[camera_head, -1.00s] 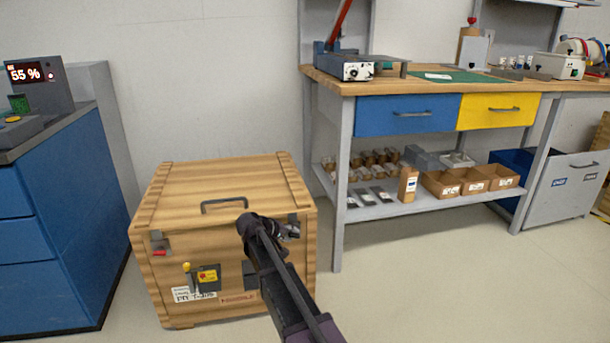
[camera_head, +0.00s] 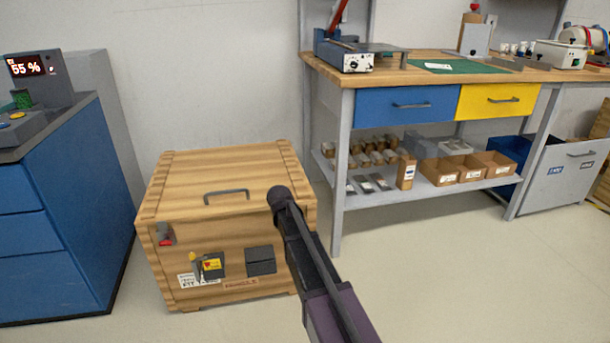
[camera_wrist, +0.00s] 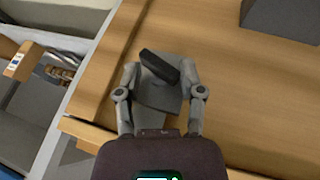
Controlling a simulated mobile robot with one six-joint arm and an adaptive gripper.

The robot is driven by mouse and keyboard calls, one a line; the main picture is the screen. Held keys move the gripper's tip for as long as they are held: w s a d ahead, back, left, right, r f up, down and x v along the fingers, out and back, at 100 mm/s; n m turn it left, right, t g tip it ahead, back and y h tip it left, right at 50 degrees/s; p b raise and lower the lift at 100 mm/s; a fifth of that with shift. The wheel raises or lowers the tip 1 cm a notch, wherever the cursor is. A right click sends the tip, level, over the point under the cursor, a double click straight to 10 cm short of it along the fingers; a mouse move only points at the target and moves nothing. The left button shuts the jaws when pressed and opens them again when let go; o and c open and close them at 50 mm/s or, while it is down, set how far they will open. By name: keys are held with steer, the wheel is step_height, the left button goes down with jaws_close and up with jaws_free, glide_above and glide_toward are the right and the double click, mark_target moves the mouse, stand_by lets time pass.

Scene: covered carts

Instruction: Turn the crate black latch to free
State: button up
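The black latch (camera_wrist: 158,66) is a short dark bar on a grey plate (camera_wrist: 158,97) on the wooden crate (camera_head: 226,171). In the wrist view the bar lies slanted between the fingertips of my gripper (camera_wrist: 160,72). The two fingers are spread apart, one on each side of the plate. I cannot tell whether either fingertip touches the bar. In the head view my arm hides the latch and the gripper at the crate's right front. A red latch (camera_head: 165,240) shows at the crate's left front.
The crate has a lid handle (camera_head: 226,192), a dark front panel (camera_head: 261,260) and a yellow-labelled fitting (camera_head: 212,264). A blue cabinet (camera_head: 70,210) stands left. A workbench (camera_head: 420,82) with a lower shelf stands right. Open floor lies right of the crate.

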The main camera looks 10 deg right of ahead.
steer(key=shift+d+r+m+y+p, duration=0.1)
steer(key=shift+d+m+y+p, duration=0.15)
steer(key=shift+y, duration=0.55)
steer(key=shift+d+r+m+y+p, duration=0.1)
steer(key=shift+m+y+p, duration=0.1)
steer(key=shift+y, duration=0.6)
steer(key=s+r+g+p, duration=0.1)
steer(key=s+r+p, duration=0.6)
steer(key=r+p, duration=0.6)
steer(key=s+r+g+p, duration=0.1)
steer(key=s+r+p, duration=0.7)
steer(key=r+p, duration=0.5)
steer(key=shift+s+r+p, duration=0.2)
steer(key=shift+p, duration=0.55)
steer(key=shift+a, duration=0.1)
steer(key=w+a+f+n+t+h+b, duration=0.1)
steer(key=w+a+f+h+b, duration=0.2)
steer(key=f+b, duration=0.5)
steer(key=w+a+f+t+h+b, duration=0.1)
steer(key=w+a+f+h+b, duration=0.3)
steer(key=b, duration=1)
steer(key=shift+w+a+f+n+h, duration=0.35)
steer(key=shift+w+a+f, duration=0.9)
steer(key=shift+f, duration=1.45)
steer(key=shift+w+d+f, duration=0.1)
steer(key=shift+w+d, duration=0.25)
steer(key=shift+d, duration=0.05)
